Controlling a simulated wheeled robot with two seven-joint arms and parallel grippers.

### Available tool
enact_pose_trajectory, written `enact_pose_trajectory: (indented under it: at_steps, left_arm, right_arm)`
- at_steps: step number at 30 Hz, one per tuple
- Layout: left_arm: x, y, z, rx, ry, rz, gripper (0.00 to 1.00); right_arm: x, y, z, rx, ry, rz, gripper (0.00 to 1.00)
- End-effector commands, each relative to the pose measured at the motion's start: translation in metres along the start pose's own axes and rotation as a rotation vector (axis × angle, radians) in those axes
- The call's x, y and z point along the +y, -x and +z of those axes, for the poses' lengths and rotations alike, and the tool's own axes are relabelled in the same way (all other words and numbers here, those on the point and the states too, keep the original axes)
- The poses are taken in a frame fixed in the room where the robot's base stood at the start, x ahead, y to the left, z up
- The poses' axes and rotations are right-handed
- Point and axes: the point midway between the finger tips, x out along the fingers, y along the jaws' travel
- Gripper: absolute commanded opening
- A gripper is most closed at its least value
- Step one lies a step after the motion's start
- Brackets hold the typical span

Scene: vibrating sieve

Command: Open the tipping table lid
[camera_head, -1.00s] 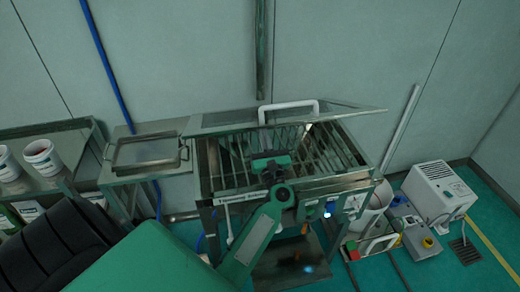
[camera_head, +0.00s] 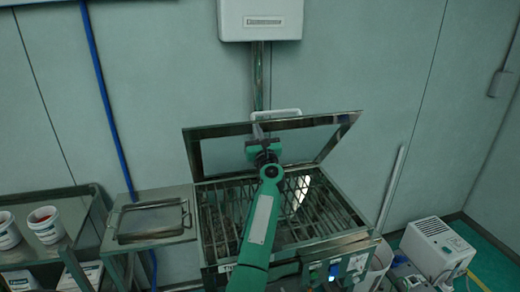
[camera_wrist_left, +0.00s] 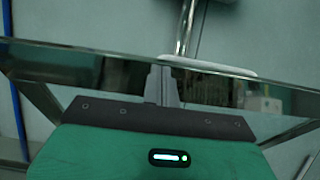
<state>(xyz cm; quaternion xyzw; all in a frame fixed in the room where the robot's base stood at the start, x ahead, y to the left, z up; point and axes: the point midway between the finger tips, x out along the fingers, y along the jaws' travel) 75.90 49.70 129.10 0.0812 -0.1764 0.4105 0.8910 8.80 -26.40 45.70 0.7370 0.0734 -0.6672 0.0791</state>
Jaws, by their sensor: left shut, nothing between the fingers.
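The tipping table (camera_head: 340,240) stands in the middle of the head view, with metal bars across its open top. Its framed lid (camera_head: 215,130) is raised and tilted up at the back, with a white handle (camera_head: 277,114) on its upper edge. My left gripper (camera_head: 259,132) is shut and empty at the lid's upper edge, just left of and below the handle. In the left wrist view the fingers (camera_wrist_left: 162,80) reach the lid's edge (camera_wrist_left: 60,57), with the handle (camera_wrist_left: 210,66) behind it. I cannot tell whether they touch the lid. My right gripper is not in view.
A metal tray (camera_head: 150,221) sits on a side table to the left. A shelf with white tubs (camera_head: 45,224) stands at the far left. A white box unit (camera_head: 436,250) stands on the floor at right. A white wall box (camera_head: 260,20) hangs above the lid.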

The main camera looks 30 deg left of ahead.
Motion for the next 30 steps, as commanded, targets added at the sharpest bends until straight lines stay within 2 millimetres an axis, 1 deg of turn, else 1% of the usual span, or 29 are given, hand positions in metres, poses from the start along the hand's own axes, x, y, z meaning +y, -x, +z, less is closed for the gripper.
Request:
enact_pose_trajectory:
  at_steps: [1, 4, 10, 24, 26, 30]
  left_arm:
    - [0.000, -0.008, 0.004, -0.003, 0.001, 0.001, 0.00]
    - [0.001, -0.019, 0.006, -0.002, 0.000, 0.002, 0.00]
    - [0.001, -0.029, 0.008, -0.002, -0.001, 0.001, 0.00]
    - [0.000, -0.029, 0.008, -0.001, -0.001, 0.001, 0.00]
    - [-0.001, -0.028, 0.006, -0.001, 0.000, 0.001, 0.00]
    - [-0.006, -0.020, 0.000, 0.000, 0.001, 0.000, 0.00]
  right_arm:
    - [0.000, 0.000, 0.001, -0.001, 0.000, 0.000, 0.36]
    - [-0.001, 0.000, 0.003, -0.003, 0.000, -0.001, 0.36]
    - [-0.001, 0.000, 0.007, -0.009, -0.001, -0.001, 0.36]
    - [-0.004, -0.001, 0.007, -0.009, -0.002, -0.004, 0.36]
    - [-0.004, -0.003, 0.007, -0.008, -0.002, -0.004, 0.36]
    - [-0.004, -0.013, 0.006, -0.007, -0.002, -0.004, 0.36]
